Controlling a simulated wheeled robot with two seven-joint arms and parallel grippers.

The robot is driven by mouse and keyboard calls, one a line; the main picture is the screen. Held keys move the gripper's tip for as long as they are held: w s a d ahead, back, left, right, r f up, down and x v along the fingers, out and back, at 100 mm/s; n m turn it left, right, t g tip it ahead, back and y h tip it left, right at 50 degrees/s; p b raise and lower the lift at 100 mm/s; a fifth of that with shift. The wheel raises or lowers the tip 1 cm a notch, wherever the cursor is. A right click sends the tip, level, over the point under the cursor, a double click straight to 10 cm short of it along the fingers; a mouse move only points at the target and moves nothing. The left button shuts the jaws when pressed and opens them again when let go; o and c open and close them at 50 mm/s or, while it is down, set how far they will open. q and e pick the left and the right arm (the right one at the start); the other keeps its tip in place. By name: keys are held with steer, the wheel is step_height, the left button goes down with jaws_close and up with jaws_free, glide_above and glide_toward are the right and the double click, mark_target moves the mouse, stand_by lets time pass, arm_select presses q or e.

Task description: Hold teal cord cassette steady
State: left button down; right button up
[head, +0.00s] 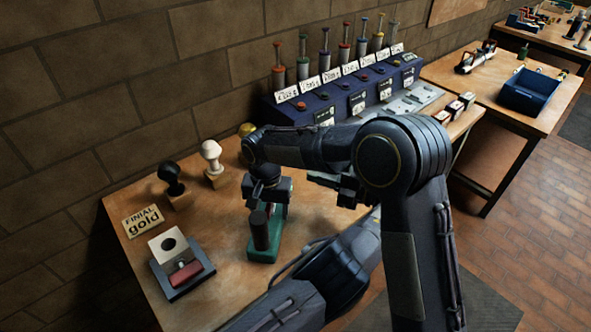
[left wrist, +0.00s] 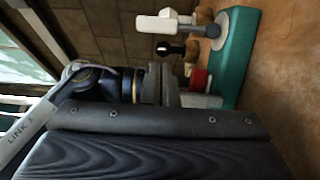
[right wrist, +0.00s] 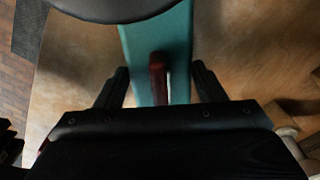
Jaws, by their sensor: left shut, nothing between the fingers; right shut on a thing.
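The teal cord cassette (head: 262,256) stands near the front of the bench, with a dark upright cylinder (head: 261,231) on its base. Its teal body also shows in the left wrist view (left wrist: 237,50) and the right wrist view (right wrist: 155,40). My right gripper (head: 267,192) is at the cassette's far end, shut on it; in the right wrist view a red part (right wrist: 158,75) lies between the fingers, and the exact contact is unclear. My left gripper (head: 338,184) is shut and empty, to the right of the cassette and apart from it. Its fingertips are not clear in its wrist view.
A black knob (head: 172,177), a white knob (head: 212,157), a "FINIAL gold" sign (head: 142,220) and a tray with a red piece (head: 184,272) are on the left. A blue rack (head: 340,95) stands behind. My arms cover the front right.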

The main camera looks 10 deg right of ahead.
arm_select(q)
steer(key=x, duration=0.9)
steer(key=shift+w+a, duration=0.1)
steer(key=shift+a, duration=0.1)
steer(key=shift+w+d+r, duration=0.1)
steer(key=shift+w+d, duration=0.05)
steer(key=shift+w, duration=0.3)
steer(key=shift+w+d, duration=0.2)
steer(key=shift+w, duration=0.6)
steer(key=shift+w+d, duration=0.2)
steer(key=shift+w, duration=0.55)
steer(key=shift+w+d, duration=0.2)
steer(key=shift+w, duration=0.6)
steer(key=shift+s+r, duration=0.1)
